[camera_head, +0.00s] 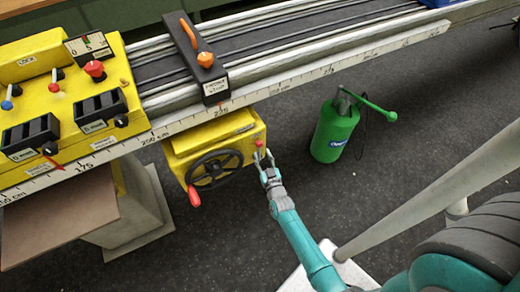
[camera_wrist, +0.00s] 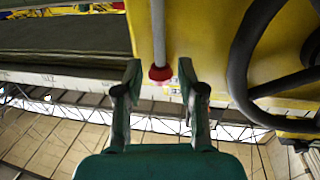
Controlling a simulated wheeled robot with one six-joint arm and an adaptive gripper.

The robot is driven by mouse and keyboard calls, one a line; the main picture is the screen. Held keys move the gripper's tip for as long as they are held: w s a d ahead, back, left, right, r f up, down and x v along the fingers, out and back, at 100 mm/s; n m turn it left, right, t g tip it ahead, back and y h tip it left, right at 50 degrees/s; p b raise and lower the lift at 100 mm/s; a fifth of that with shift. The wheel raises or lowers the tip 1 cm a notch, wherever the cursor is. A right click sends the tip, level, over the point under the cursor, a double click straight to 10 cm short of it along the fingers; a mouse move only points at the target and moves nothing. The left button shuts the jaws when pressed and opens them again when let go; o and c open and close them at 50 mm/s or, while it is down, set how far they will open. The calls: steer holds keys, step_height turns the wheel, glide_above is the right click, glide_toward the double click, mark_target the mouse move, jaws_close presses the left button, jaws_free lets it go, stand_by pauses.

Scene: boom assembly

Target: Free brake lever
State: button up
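The brake lever seems to be the thin grey rod with a red knob (camera_head: 259,144) on the right of the yellow box (camera_head: 232,133) under the rail. In the wrist view its red knob (camera_wrist: 160,73) hangs between my fingertips, with a visible gap on both sides. My gripper (camera_head: 264,157) is open at the knob; the wrist view also shows both fingers apart (camera_wrist: 161,78). How deep the knob sits between the fingers I cannot tell. No label on the lever is readable.
A black handwheel (camera_head: 214,170) with a red handle (camera_head: 194,196) is beside the lever; it also shows in the wrist view (camera_wrist: 243,65). A green canister (camera_head: 333,132) stands on the floor to the right. The rail edge (camera_head: 300,80) runs above. Floor below is open.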

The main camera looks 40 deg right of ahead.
mark_target(259, 152)
steer(key=shift+x, duration=1.85)
jaws_close()
